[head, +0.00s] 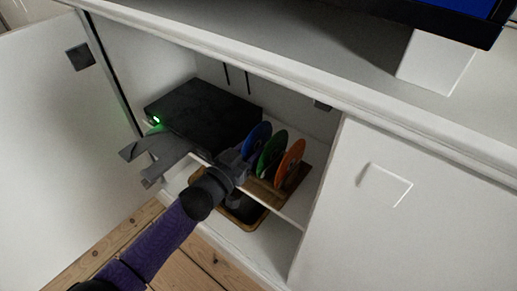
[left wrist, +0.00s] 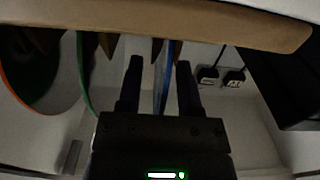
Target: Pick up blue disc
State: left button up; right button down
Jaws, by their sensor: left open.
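The blue disc (head: 257,140) stands on edge in a wooden rack (head: 262,191) on the cabinet shelf, leftmost of three discs. My left gripper (head: 239,163) reaches in from the left to the blue disc and hides its lower part. In the left wrist view, the open fingers of my left gripper (left wrist: 159,80) lie on either side of the blue disc (left wrist: 169,75), which shows edge-on between them. The rack (left wrist: 230,27) crosses the top of that view. My right gripper is not in view.
A green disc (head: 272,156) and an orange disc (head: 292,166) stand right of the blue one. A black box (head: 205,112) with a green light is at the left. The left cabinet door (head: 45,150) is open; the right door (head: 420,215) has a handle.

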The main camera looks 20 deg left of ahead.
pick_arm(q)
jog(key=shift+r, duration=0.1)
grip_shut()
dwell(0.3)
